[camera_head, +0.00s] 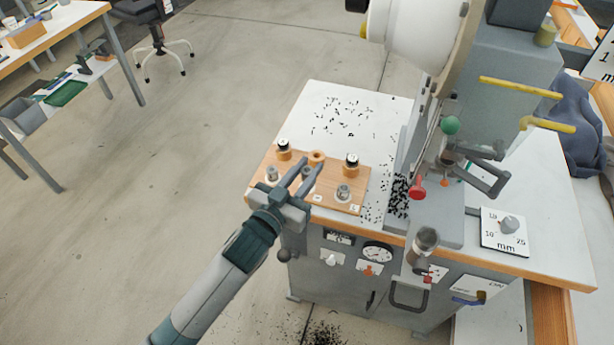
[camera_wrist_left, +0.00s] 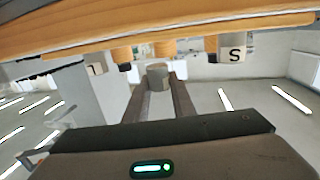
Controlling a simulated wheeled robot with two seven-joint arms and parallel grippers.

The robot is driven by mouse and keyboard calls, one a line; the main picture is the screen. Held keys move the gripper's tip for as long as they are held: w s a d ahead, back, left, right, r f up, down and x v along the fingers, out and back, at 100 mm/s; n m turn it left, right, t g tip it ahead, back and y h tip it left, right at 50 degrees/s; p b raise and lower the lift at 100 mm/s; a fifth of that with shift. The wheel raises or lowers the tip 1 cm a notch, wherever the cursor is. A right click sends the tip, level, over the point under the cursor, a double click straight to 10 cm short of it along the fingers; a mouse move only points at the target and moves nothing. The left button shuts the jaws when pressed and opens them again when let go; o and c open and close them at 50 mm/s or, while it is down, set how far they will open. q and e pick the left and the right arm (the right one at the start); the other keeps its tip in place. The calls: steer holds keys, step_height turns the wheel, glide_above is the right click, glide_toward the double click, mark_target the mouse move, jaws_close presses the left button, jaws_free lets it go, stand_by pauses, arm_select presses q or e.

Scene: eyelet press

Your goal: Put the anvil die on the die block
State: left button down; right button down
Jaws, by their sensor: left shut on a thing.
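My left gripper (camera_head: 306,174) reaches over the wooden board (camera_head: 318,189) on the press table. In the left wrist view the left gripper (camera_wrist_left: 160,88) is shut on a small grey cylinder, the anvil die (camera_wrist_left: 158,76), held between the fingertips. In the head view the die (camera_head: 307,173) is partly hidden by the fingers. I cannot tell whether it is clear of the board. Other grey dies stand on the board at its left (camera_head: 272,173) and front right (camera_head: 343,191). I cannot clearly make out the die block at the press. My right gripper is not in view.
Black-topped pieces (camera_head: 283,147) (camera_head: 351,163) and an empty wooden ring (camera_head: 316,157) stand along the board's back. The press (camera_head: 450,120) with a red knob (camera_head: 417,189) and green ball (camera_head: 449,124) rises to the right. Black bits litter the white tabletop (camera_head: 340,112).

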arm_select(q)
step_height(320, 180, down, 3)
steer(key=shift+r, duration=0.15)
steer(key=shift+f, duration=0.2)
steer(key=c, duration=1.5)
jaws_free()
steer(key=shift+r, duration=0.1)
